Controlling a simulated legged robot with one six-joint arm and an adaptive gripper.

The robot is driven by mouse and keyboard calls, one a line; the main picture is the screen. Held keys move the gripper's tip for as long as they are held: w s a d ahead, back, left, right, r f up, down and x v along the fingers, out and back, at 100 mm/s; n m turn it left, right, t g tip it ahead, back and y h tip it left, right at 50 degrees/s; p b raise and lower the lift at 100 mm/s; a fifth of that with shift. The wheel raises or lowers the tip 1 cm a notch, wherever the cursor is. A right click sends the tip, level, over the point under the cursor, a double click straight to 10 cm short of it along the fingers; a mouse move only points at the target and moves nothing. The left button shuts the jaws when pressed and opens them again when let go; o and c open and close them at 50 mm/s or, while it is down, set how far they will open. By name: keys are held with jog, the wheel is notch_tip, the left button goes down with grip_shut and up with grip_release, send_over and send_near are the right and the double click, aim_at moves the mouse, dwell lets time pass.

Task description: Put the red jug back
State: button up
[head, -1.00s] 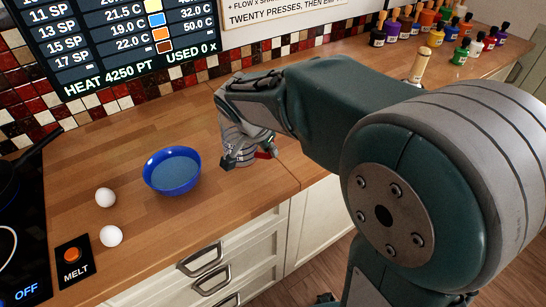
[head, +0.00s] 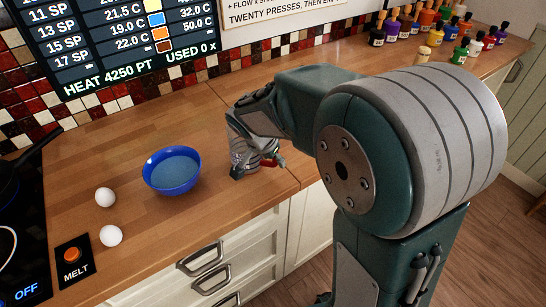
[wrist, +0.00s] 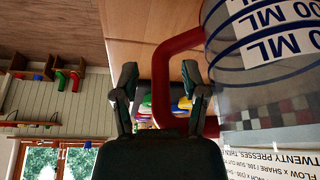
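The jug (wrist: 265,60) is clear, with blue rings, white ML labels and a red handle (wrist: 160,85); it fills the right of the wrist view. In the head view the jug is mostly hidden behind my gripper (head: 246,168), right of the blue bowl, and a bit of red (head: 276,162) shows beside it. In the wrist view the two fingers of my gripper (wrist: 160,90) are spread apart, with the handle between them and gaps visible on both sides. Contact with the handle cannot be made out.
A blue bowl (head: 172,172) with blue-grey contents stands on the wooden counter (head: 110,150). Two white eggs (head: 108,216), a MELT button (head: 72,256) and a dark hob are at left. Several colour bottles (head: 425,30) line the back right. Counter behind the bowl is clear.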

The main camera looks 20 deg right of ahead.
jog(key=shift+f, duration=0.1)
jog(key=shift+a+r, duration=0.1)
jog(key=shift+r, duration=0.1)
jog(key=s+a, duration=0.2)
jog(key=a, duration=0.1)
jog(key=s+a, duration=0.2)
jog(key=a, duration=0.1)
jog(key=s+a, duration=0.3)
jog(key=a, duration=0.1)
jog(key=shift+r, duration=0.3)
jog(key=s+d+r+n+t+y, duration=0.3)
jog(key=s+d+r+n, duration=0.7)
jog(key=s, duration=0.3)
jog(key=shift+s+d+r+n+y, duration=0.25)
jog(key=shift+s+n+y, duration=0.1)
jog(key=shift+n, duration=0.15)
jog(key=shift+a, duration=0.1)
